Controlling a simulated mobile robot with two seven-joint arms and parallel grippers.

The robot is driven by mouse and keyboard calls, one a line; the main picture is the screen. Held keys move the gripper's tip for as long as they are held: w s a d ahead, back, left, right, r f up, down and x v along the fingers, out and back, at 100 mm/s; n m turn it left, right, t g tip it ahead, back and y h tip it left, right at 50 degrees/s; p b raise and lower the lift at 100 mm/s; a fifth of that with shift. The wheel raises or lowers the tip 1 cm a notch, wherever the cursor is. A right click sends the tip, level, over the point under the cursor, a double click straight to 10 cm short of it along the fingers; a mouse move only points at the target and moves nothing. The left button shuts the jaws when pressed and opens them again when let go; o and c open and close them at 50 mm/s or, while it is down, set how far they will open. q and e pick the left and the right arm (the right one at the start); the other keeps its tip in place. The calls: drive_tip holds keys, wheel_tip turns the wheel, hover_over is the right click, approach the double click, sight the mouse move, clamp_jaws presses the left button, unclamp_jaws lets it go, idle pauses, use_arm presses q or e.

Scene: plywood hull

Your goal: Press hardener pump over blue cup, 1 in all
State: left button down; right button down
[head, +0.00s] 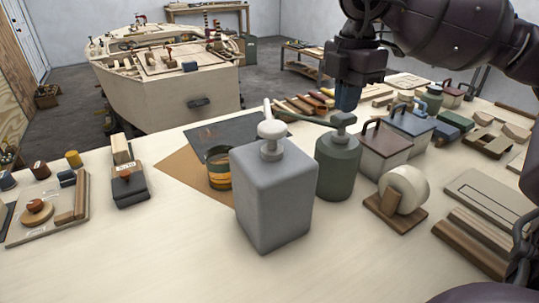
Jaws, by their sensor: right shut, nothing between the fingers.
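Two pump bottles stand in the middle of the table. A grey square jug (272,200) has a white pump head (271,130). Behind it to the right, a dark green round bottle (338,170) has a green pump head (343,119) with a long spout pointing left. No label shows which is the hardener. My right gripper (347,103) is shut and empty, pointing down right above the green pump head; whether it touches cannot be told. A dark cup with orange bands (218,170) stands left of the grey jug, partly hidden by it; it does not look clearly blue. My left gripper is out of view.
A white roll on a wooden holder (402,189) and lidded boxes (385,148) stand right of the green bottle. A brown and dark sheet (185,168) lies under the cup. A block stand (129,185) is at left. The front table is clear.

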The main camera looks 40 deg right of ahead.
drive_tip(key=shift+f, duration=1.15)
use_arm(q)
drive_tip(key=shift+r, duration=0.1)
use_arm(e)
drive_tip(key=shift+r, duration=0.15)
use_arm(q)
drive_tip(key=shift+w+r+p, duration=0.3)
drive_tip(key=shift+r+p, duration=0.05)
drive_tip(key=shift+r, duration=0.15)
use_arm(e)
drive_tip(key=shift+r, duration=1.65)
drive_tip(key=shift+r, duration=0.1)
drive_tip(key=shift+r, duration=0.6)
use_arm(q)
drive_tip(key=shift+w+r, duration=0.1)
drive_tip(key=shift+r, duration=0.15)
use_arm(e)
drive_tip(key=shift+r, duration=2.3)
